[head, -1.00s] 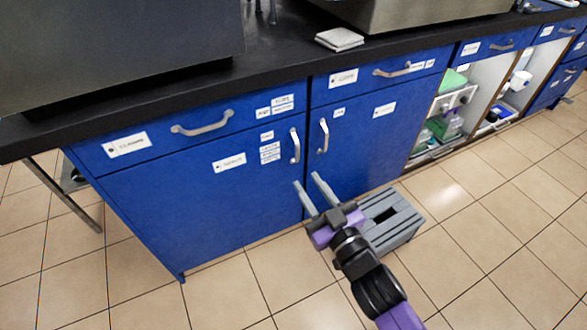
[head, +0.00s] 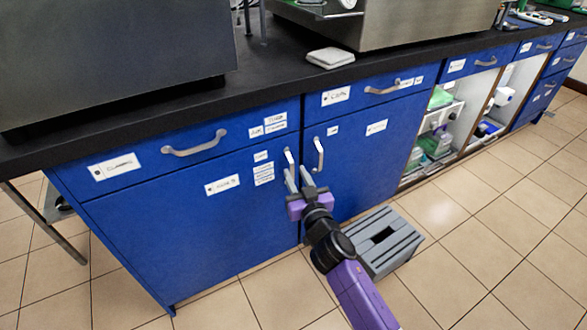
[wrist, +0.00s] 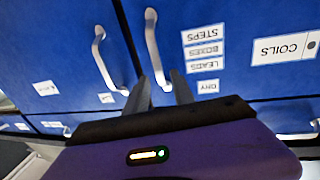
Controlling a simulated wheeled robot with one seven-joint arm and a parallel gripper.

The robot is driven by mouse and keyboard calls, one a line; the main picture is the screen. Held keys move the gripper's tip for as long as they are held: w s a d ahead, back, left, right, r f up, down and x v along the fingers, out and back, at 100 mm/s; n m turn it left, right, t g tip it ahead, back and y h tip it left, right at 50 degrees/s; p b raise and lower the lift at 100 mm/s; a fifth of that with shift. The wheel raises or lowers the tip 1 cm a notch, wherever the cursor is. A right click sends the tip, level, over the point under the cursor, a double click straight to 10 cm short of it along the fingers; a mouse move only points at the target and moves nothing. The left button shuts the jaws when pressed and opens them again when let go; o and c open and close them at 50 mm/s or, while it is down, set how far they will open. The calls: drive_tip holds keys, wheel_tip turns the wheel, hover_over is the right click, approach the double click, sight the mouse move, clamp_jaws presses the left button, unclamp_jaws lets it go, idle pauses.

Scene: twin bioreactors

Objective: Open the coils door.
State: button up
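The coils door is the blue left cabinet door (head: 180,230), closed, with a COILS label (head: 222,184) that reads clearly in the wrist view (wrist: 284,48). Its upright metal handle (head: 289,157) is near the door's right edge. The wrist view is turned over, so this handle (wrist: 152,42) shows right of the other one. My gripper (head: 298,176) is open at the handle's lower part. In the wrist view, the fingers (wrist: 160,85) lie on either side of the handle's near end. Contact with the handle cannot be told.
The neighbouring blue door (head: 365,150) is closed, its handle (head: 319,153) close to the right of my gripper. Drawers with handles sit above. A grey step stool (head: 385,245) stands on the floor right of my arm. Tiled floor in front of the left door is clear.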

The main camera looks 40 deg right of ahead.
drive_tip(key=shift+x, duration=1.2)
clamp_jaws()
idle(0.6)
